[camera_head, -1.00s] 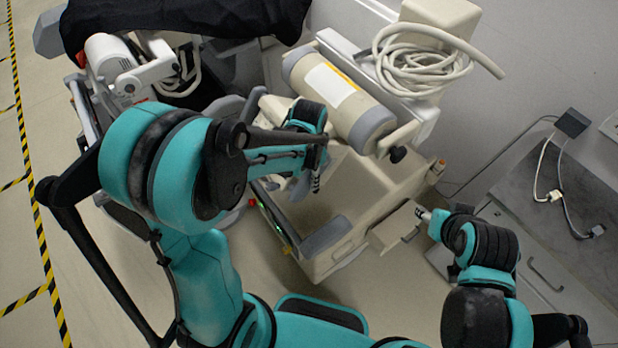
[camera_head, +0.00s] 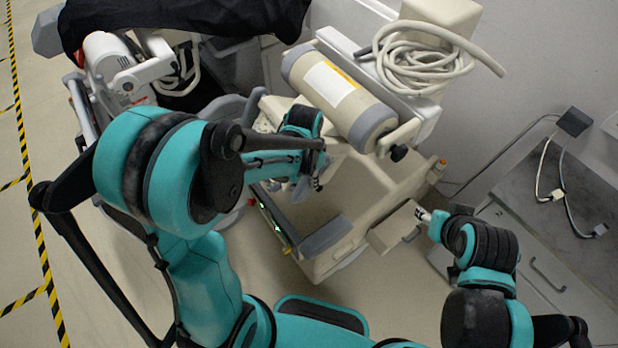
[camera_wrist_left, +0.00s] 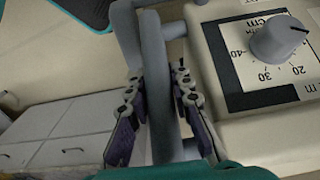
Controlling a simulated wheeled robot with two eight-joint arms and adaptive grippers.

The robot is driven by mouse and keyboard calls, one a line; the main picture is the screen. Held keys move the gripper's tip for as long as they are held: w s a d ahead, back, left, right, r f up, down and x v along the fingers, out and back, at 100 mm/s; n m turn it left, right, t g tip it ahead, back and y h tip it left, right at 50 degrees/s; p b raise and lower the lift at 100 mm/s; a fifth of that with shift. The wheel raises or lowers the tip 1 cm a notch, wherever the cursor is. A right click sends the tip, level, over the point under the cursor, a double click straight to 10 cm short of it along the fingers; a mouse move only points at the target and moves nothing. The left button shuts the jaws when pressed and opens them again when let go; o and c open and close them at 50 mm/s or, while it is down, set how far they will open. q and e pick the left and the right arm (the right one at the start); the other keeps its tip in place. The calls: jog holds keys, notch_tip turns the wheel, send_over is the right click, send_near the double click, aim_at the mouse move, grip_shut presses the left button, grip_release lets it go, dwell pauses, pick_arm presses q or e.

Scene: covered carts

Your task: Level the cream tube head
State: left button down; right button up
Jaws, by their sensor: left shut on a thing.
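The cream tube head (camera_head: 335,92) is a cylinder with grey end bands and a white-and-yellow label. It lies slanted in the head view, its left end higher in the picture. My left gripper (camera_head: 312,180) is below it in the head view, partly hidden by its own wrist. In the left wrist view my left gripper (camera_wrist_left: 160,88) is shut on a grey bar (camera_wrist_left: 164,110), beside a cream housing (camera_wrist_left: 275,130) with a grey dial (camera_wrist_left: 277,38) and a cm scale. My right gripper (camera_head: 428,215) is beside a cream box (camera_head: 397,228); its jaws are too small to read.
A coiled cream cable (camera_head: 425,60) hangs on the cart above the tube head. A black cover (camera_head: 180,15) drapes equipment at the upper left. A grey-topped cabinet (camera_head: 560,200) stands at the right. Open floor (camera_head: 70,240) is at the left.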

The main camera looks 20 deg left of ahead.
pick_arm(q)
jog(key=shift+w+d+f+t+b, duration=0.1)
jog(key=shift+f+t+b, duration=0.25)
jog(key=shift+f, duration=0.35)
jog(key=w+d+f+t+h+b, duration=0.2)
jog(key=w+f+b, duration=0.1)
jog(key=f+b, duration=0.2)
jog(key=w+d+f+t+h+b, duration=0.2)
jog(key=f+b, duration=0.3)
jog(key=b, duration=0.3)
jog(key=shift+w+d+t, duration=0.3)
jog(key=shift+w+t, duration=0.15)
jog(key=c, duration=1.6)
grip_release()
jog(key=shift+w, duration=0.1)
jog(key=shift+r, duration=0.15)
jog(key=v, duration=1.1)
jog(key=shift+s+a+r, duration=0.2)
jog(key=shift+s+a, duration=0.05)
jog(key=shift+a, duration=0.05)
jog(key=shift+s, duration=0.1)
